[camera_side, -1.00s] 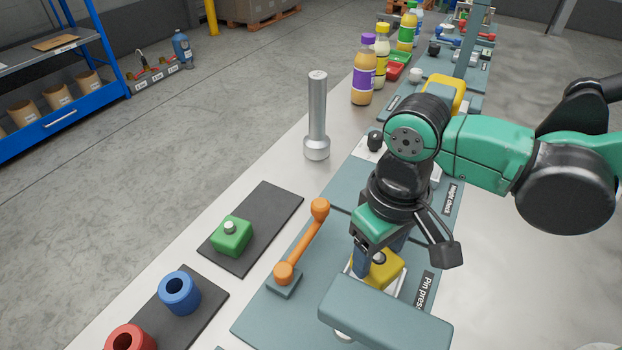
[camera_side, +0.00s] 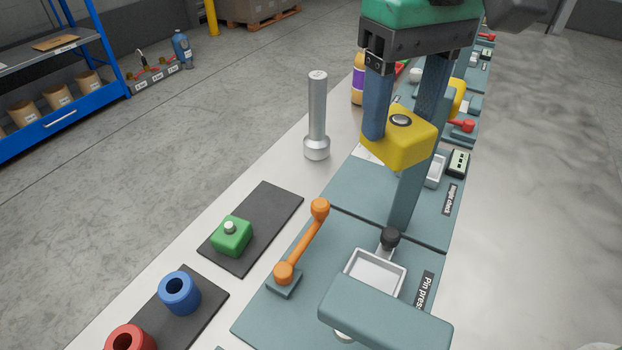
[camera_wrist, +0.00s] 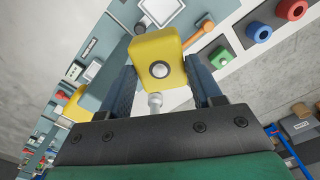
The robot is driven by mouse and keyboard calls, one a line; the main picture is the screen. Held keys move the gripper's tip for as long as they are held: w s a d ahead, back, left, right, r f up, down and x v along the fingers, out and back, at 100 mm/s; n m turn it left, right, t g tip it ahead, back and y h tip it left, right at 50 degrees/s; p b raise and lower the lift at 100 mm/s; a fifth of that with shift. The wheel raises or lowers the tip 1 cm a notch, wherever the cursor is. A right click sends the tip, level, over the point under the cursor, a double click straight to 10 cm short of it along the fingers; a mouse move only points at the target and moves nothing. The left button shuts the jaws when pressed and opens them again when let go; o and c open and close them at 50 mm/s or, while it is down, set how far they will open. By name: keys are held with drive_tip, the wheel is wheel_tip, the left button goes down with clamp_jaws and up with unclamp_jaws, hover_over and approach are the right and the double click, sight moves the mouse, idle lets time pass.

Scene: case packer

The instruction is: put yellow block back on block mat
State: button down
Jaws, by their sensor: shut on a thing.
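My gripper (camera_side: 406,125) is shut on the yellow block (camera_side: 385,153) and holds it in the air above the bench. The block has a round metal pin in its top. It also shows between the fingers in the wrist view (camera_wrist: 157,55). The dark block mat (camera_side: 262,215) lies left of the orange lever, with a green block (camera_side: 231,235) on its near part. The far part of the mat is bare. The pin press has an empty white tray (camera_side: 375,272) below the held block.
An orange lever (camera_side: 304,245) stands between the mat and the press tray. A silver post (camera_side: 317,120) stands upright beyond the mat. Blue (camera_side: 179,292) and red (camera_side: 128,338) rings sit on a nearer dark mat (camera_side: 207,304). The press column and arm are close by.

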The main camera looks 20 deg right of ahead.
drive_tip(key=w+d+r+m, duration=0.1)
drive_tip(key=w+d+m, duration=0.65)
drive_tip(key=w, duration=0.55)
drive_tip(key=s+d+r+n, duration=0.1)
drive_tip(key=d+r+n, duration=0.1)
drive_tip(key=d, duration=1)
drive_tip(key=s+d+f+n, duration=0.3)
drive_tip(key=d+f, duration=0.3)
drive_tip(key=f, duration=0.3)
drive_tip(key=shift+s+d+f, duration=0.4)
drive_tip(key=shift+s, duration=0.3)
wheel_tip(320, 180, up, 4)
drive_tip(key=m, duration=0.9)
drive_tip(key=shift+m, duration=0.25)
drive_tip(key=f, duration=1.9)
drive_tip(key=shift+w+f, duration=0.2)
drive_tip(key=shift+w, duration=0.1)
